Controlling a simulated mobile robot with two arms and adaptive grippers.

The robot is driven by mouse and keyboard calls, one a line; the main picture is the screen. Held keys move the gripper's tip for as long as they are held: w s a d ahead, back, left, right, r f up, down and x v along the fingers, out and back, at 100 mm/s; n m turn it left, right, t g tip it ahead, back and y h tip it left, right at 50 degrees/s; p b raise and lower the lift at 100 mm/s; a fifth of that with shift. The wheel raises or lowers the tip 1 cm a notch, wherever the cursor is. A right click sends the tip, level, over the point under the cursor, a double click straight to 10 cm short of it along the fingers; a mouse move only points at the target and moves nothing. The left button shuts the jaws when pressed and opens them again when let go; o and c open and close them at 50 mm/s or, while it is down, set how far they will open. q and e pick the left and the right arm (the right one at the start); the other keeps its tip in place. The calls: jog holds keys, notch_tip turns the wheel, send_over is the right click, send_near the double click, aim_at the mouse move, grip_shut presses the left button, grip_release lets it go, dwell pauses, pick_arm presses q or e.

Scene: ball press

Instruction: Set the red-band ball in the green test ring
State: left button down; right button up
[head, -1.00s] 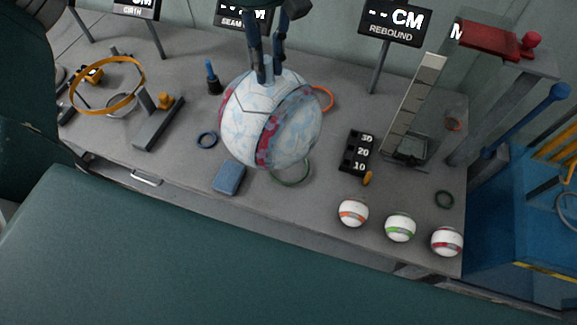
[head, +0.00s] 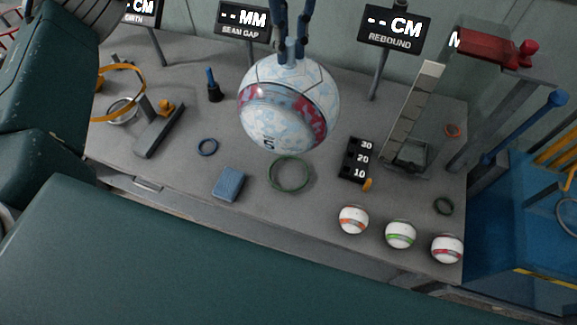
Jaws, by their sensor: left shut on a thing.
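My left gripper (head: 291,48) comes in from the top of the head view, shut on the top of a large white ball with pale blue markings and a broad red band (head: 300,104). The ball hangs above the bench, its band tilted. A small white ball with a red band (head: 447,248) sits at the bench's right front corner. My right gripper is not in view.
Small orange-band (head: 353,219) and green-band (head: 400,234) balls sit at the front edge. A numbered black block (head: 357,160) and a tall scale (head: 412,110) stand right.

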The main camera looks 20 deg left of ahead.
pick_arm(q)
notch_tip(320, 180, down, 19)
jog(key=p, duration=0.3)
jog(key=shift+f+p, duration=0.2)
jog(key=shift+p, duration=0.15)
jog(key=shift+f, duration=0.2)
jog(key=shift+f+b, duration=0.25)
jog(key=shift+b, duration=0.1)
jog(key=c, duration=1.6)
grip_release()
